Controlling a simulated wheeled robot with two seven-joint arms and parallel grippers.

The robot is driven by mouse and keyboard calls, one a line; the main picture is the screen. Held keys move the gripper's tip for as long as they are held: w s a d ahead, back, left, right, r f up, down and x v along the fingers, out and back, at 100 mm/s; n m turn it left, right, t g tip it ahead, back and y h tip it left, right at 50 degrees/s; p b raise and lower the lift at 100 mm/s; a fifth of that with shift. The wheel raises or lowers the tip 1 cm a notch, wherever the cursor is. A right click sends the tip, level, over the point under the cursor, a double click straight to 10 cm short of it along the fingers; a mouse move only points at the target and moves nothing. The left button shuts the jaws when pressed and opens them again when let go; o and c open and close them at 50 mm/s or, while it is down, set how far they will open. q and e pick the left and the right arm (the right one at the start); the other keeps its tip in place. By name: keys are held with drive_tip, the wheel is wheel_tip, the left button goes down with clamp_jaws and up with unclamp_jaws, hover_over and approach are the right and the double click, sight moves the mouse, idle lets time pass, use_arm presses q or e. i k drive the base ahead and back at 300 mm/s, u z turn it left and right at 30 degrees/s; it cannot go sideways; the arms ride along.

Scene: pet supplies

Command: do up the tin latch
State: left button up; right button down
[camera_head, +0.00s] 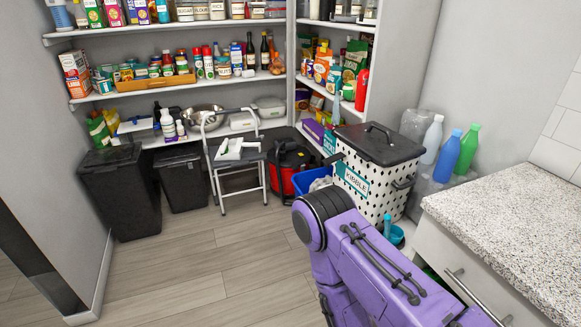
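The kibble tin (360,205) stands on the floor right of centre, white with black dots and a teal KIBBLE label (352,182). Its black lid (380,145) is on top, with a black handle (381,132), and looks closed. A dark fitting (404,184) sticks out on the tin's right side; I cannot tell whether it is the latch or a side handle. My purple arm rises from the bottom right in front of the tin and hides part of its lower left. Neither of my grippers shows in this view.
A speckled counter (515,225) with a drawer stands close at the right. A small step stool (238,170), a red and black vacuum (290,165) and black bins (122,190) line the back. The wooden floor at left is clear.

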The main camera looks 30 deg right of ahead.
sight(339, 155)
drive_tip(key=z, duration=0.35)
drive_tip(key=i, duration=0.8)
drive_tip(key=z, duration=0.65)
